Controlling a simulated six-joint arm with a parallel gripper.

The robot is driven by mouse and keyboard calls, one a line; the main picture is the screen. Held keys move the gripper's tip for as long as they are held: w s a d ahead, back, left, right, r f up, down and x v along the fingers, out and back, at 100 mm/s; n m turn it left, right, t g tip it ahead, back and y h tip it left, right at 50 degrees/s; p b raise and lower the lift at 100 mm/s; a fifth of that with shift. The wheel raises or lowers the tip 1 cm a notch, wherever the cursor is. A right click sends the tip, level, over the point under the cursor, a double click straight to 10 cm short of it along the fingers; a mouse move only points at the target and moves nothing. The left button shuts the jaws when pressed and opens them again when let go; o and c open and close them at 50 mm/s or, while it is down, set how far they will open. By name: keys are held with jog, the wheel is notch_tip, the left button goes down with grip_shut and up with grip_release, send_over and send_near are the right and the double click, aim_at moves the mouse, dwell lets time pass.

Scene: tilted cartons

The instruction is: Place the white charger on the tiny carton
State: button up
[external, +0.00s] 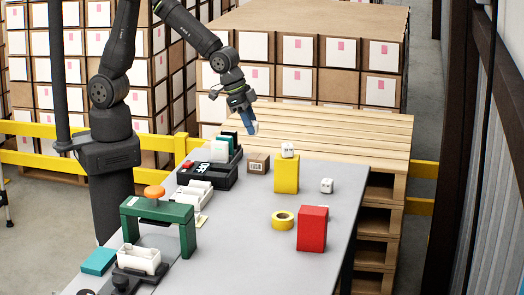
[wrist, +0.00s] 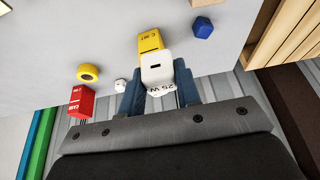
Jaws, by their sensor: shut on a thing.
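My gripper (external: 252,128) is raised above the far end of the grey table. In the wrist view its blue fingers (wrist: 157,88) are shut on the white charger (wrist: 157,68), which has a port on the face towards the camera and "25 W" on its side. In the external view the held charger is too small to make out clearly at the fingertips. The tiny carton (external: 258,163), brown with a white label, stands upright on the table below my gripper. A brown bit at the top edge of the wrist view may be it; I cannot tell.
Another white cube (external: 327,186), yellow tape (external: 282,220) and a red box (external: 312,229) are nearer. A black tray (external: 210,181) is left. A blue block (wrist: 203,27) shows in the wrist view.

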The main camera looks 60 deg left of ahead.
jog(key=s+a, duration=0.3)
jog(key=s, duration=0.1)
send_over(262, 156)
jog(key=s, duration=0.1)
jog(key=f, duration=0.4)
jog(key=a+f, duration=0.1)
jog(key=f, duration=0.1)
jog(key=shift+s+f, duration=0.2)
jog(key=shift+f, duration=2.15)
jog(key=shift+f, duration=0.1)
jog(key=o, duration=1)
